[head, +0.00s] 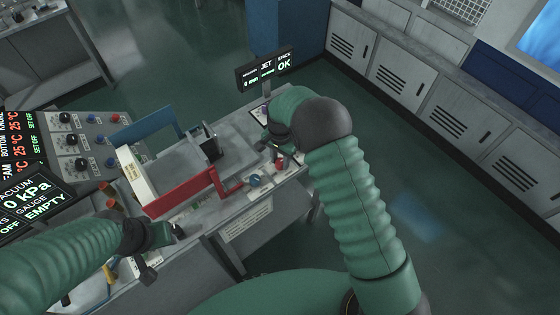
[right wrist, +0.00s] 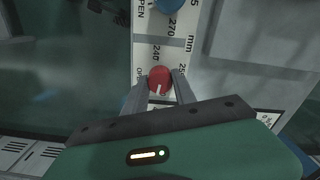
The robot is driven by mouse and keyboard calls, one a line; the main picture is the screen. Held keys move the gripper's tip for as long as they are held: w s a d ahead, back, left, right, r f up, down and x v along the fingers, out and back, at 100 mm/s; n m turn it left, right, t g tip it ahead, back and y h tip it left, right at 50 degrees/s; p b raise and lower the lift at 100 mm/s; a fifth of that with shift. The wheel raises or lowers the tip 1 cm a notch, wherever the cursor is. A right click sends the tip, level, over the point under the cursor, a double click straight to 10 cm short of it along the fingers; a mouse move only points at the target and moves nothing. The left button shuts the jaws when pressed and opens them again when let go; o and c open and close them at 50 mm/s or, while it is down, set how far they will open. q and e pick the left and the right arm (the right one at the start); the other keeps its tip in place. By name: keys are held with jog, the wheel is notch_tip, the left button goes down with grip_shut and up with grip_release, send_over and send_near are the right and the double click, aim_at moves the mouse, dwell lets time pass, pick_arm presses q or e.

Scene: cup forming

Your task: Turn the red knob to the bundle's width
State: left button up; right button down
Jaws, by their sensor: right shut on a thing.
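The red knob (right wrist: 159,79) sits on a white dial plate (right wrist: 147,38) in the right wrist view, with a pale pointer line toward the lower edge of the picture. My right gripper (right wrist: 159,88) has a finger on each side of it and is shut on it. The red knob also shows in the head view (head: 279,164), just below my right gripper (head: 277,152). My left gripper (head: 165,238) is near the front left of the bench; its fingers are too dark to read. I cannot make out the bundle for certain.
A red bracket (head: 185,192) and a blue panel (head: 147,128) flank the bench machine. A display (head: 265,68) stands behind. A knob panel (head: 88,142) is at left. Floor to the right is clear.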

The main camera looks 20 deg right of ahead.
jog(key=n+b, duration=0.1)
jog(key=n, duration=0.2)
jog(key=shift+w+n, duration=0.1)
jog(key=shift+n, duration=0.3)
jog(key=n+b, duration=0.1)
jog(key=n, duration=0.2)
jog(key=shift+n, duration=0.3)
jog(key=n, duration=0.3)
jog(key=shift+n, duration=0.3)
jog(key=n, duration=0.3)
jog(key=shift+n+b, duration=0.3)
jog(key=shift+b, duration=0.05)
jog(key=n, duration=0.6)
jog(key=shift+r, duration=0.1)
jog(key=n+p, duration=0.1)
jog(key=n, duration=0.5)
